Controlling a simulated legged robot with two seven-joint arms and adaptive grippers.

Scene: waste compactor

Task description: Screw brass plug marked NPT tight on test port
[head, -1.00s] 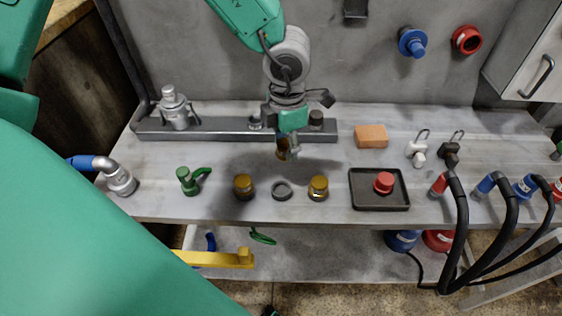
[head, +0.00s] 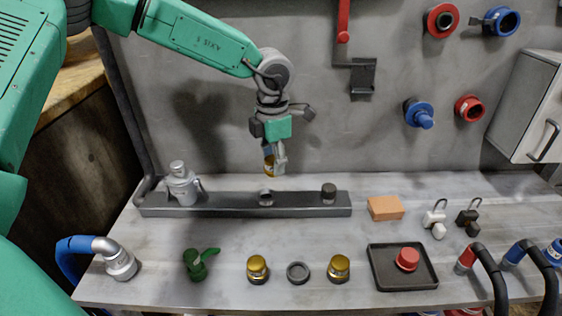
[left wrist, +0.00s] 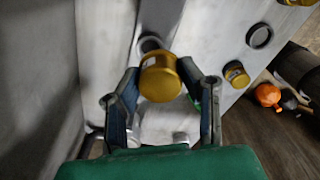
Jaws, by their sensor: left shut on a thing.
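My left gripper (head: 276,164) is shut on a brass plug (head: 269,166) and holds it in the air above the grey rail (head: 225,208). In the left wrist view the plug (left wrist: 160,80) sits between the two fingers (left wrist: 162,95). A short metal port (head: 266,197) stands on the rail below the held plug, apart from it. The port's round mouth (left wrist: 149,44) shows partly behind the plug in the left wrist view. Two more brass plugs, left (head: 257,269) and right (head: 339,268), stand on the bench. No marking is readable. My right gripper is not in view.
A dark ring (head: 298,272) lies between the bench plugs. A silver fitting (head: 182,184) and a dark-capped port (head: 329,192) stand on the rail. A green valve (head: 198,263), black tray (head: 404,281) with red cap (head: 407,259), and orange block (head: 385,208) are nearby.

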